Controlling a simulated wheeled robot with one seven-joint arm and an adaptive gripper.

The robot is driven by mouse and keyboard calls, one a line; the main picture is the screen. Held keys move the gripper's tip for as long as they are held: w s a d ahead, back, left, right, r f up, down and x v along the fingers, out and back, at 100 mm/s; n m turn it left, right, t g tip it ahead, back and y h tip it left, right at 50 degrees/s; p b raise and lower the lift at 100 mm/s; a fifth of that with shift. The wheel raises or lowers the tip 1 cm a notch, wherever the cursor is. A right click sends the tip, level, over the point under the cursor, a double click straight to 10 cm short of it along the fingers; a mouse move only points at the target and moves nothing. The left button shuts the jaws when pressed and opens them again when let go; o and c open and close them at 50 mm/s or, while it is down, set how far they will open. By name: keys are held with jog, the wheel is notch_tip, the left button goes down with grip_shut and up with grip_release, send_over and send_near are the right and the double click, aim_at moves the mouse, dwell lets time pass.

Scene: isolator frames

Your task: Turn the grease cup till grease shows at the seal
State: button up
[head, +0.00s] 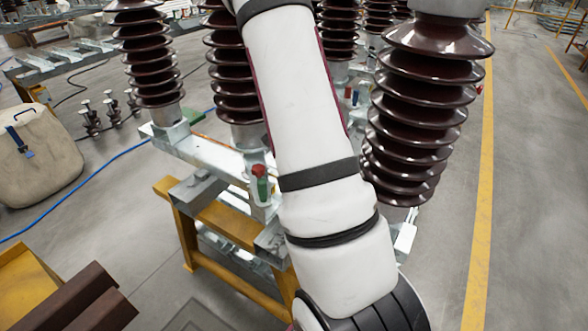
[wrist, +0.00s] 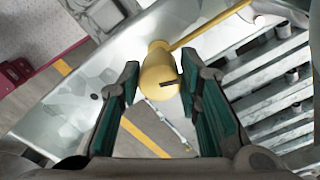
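In the wrist view a rounded yellow cup, which looks like the grease cup (wrist: 159,74), sits against a grey galvanized metal part (wrist: 75,105). A dark slot marks its lower right side, and a thin yellow rod runs from its top to the upper right. My gripper (wrist: 158,66) is open, with one teal-padded finger on each side of the cup's lower part. A gap shows at the left finger; I cannot tell whether the right finger touches. I cannot make out a seal or any grease. In the head view my white arm hides the gripper and cup.
Brown ribbed insulators (head: 425,95) stand close on both sides of my arm on galvanized beams. A yellow trestle (head: 222,222) supports the frame. A beige bag (head: 38,155) and blue hose (head: 90,176) lie left. Open floor (head: 535,190) lies right of the yellow line.

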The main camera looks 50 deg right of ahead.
jog(key=shift+o, duration=1.1)
notch_tip(320, 180, up, 12)
